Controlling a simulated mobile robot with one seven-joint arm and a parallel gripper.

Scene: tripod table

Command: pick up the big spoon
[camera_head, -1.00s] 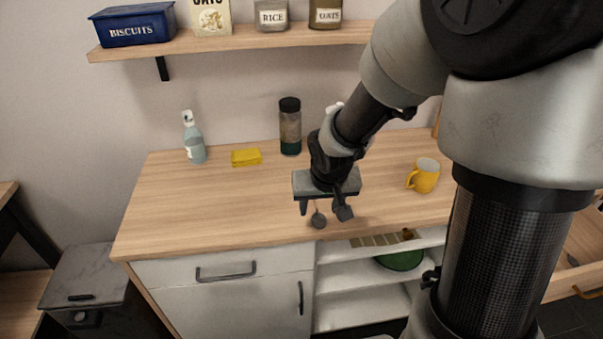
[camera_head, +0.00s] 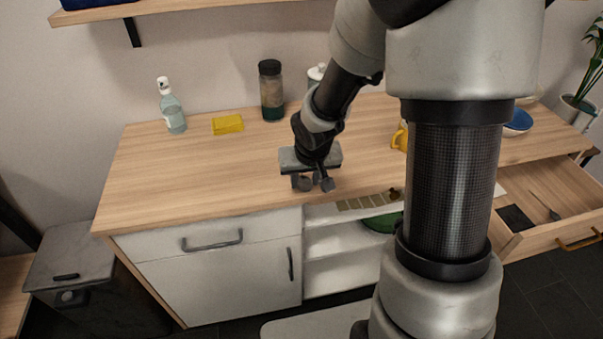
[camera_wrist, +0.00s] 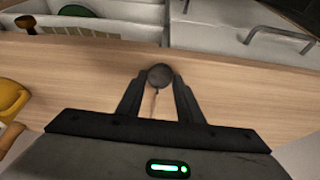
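A spoon with a dark round bowl (camera_wrist: 160,76) and a thin light handle lies on the wooden counter near its front edge. In the head view, the bowl (camera_head: 305,184) shows low between my fingers. My gripper (camera_head: 312,185) points down over the counter. In the wrist view, my gripper (camera_wrist: 160,82) has its two fingers apart, one on each side of the spoon. Gaps show between fingers and handle, so it is open. Most of the handle is hidden by the gripper body. A utensil (camera_head: 545,206) lies in the open drawer on the right.
A yellow mug (camera_head: 399,138) stands right of the gripper, partly behind my arm. A yellow sponge (camera_head: 228,124), spray bottle (camera_head: 172,110) and dark-lidded jar (camera_head: 271,92) stand at the back. The open drawer (camera_head: 560,233) juts out at right. The counter's left is clear.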

